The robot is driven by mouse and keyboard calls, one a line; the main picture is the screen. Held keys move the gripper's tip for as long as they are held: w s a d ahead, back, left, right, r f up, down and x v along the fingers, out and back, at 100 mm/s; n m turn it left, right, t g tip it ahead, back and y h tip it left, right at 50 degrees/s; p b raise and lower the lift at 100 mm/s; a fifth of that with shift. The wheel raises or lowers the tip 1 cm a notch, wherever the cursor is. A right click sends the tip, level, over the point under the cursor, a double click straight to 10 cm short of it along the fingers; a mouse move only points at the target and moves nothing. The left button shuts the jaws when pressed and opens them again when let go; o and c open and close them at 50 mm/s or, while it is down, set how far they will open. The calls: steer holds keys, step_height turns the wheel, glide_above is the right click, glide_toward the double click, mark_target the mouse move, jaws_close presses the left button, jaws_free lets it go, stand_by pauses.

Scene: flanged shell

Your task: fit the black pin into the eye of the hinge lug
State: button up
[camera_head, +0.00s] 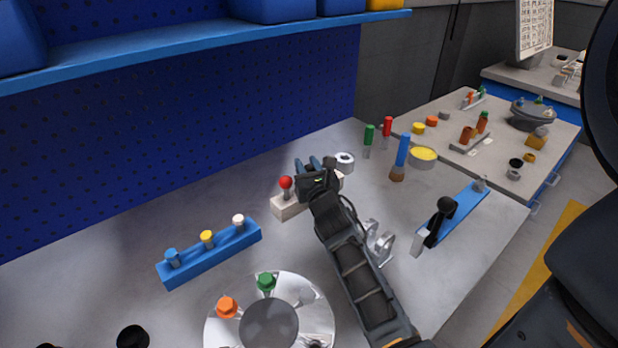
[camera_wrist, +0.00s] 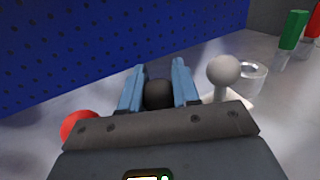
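The black pin's round head (camera_wrist: 158,95) sits between the two blue fingers of my gripper (camera_wrist: 160,80) in the wrist view; the rest of it is hidden. The fingers lie close on both sides of it, but whether they press on it is unclear. In the head view my gripper (camera_head: 314,166) is over a white block (camera_head: 291,208), and the pin cannot be made out there. A shiny grey hinge lug (camera_head: 381,246) with a round eye stands on the bench right of my forearm, partly covered by it.
A red ball-topped pin (camera_head: 285,183) stands on the block left of my gripper; a grey ball (camera_wrist: 223,72) is right of it. A blue rack (camera_head: 215,257), a round plate (camera_head: 268,325) and a black lever (camera_head: 440,218) are nearby. A blue pegboard (camera_head: 200,130) closes the back.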

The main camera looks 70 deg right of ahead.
jaws_close()
steer(key=shift+r, duration=0.1)
